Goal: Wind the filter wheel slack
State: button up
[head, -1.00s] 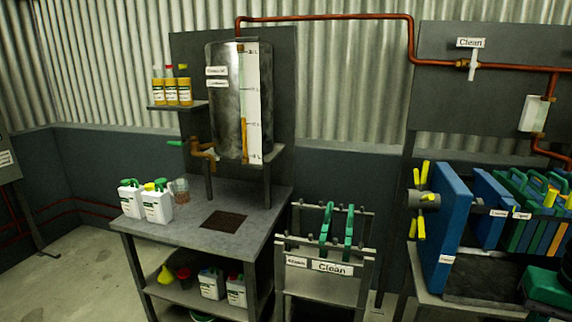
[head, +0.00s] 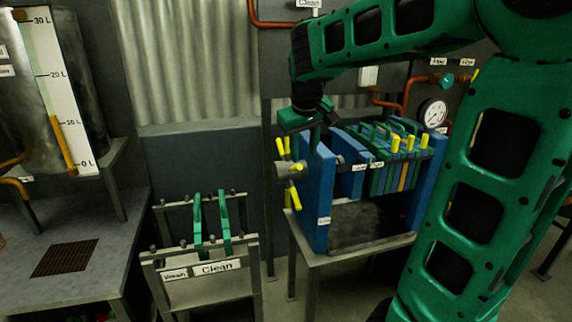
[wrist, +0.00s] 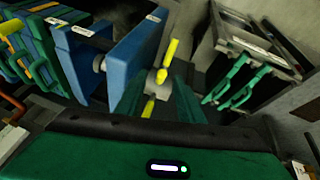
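The filter wheel (head: 283,171) has a grey hub and several yellow spokes, on the left face of the blue end plate (head: 318,190) of the filter press. It also shows in the wrist view, where its hub (wrist: 157,76) and a yellow spoke (wrist: 172,50) lie beyond my fingers. My gripper (head: 303,132) is above the wheel, pointing down, beside the top of the end plate. In the wrist view my gripper (wrist: 158,95) has its two green fingers apart, with a yellow spoke showing between them. Contact with the wheel cannot be told.
A rack (head: 215,267) labelled Clean holds two green-handled plates left of the press. Blue and green filter plates (head: 390,165) stand in the press. A grey table (head: 100,225) and a tank (head: 75,75) are at the left. A pressure gauge (head: 432,113) hangs behind.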

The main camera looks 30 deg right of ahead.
aim_at(297, 168)
jog(key=x, duration=0.3)
jog(key=w+x, duration=0.1)
jog(key=x, duration=0.3)
jog(key=w+x, duration=0.1)
jog(key=x, duration=0.3)
jog(key=shift+w+a+r, duration=0.2)
jog(key=shift+r, duration=0.25)
jog(key=shift+a, duration=0.1)
grip_shut()
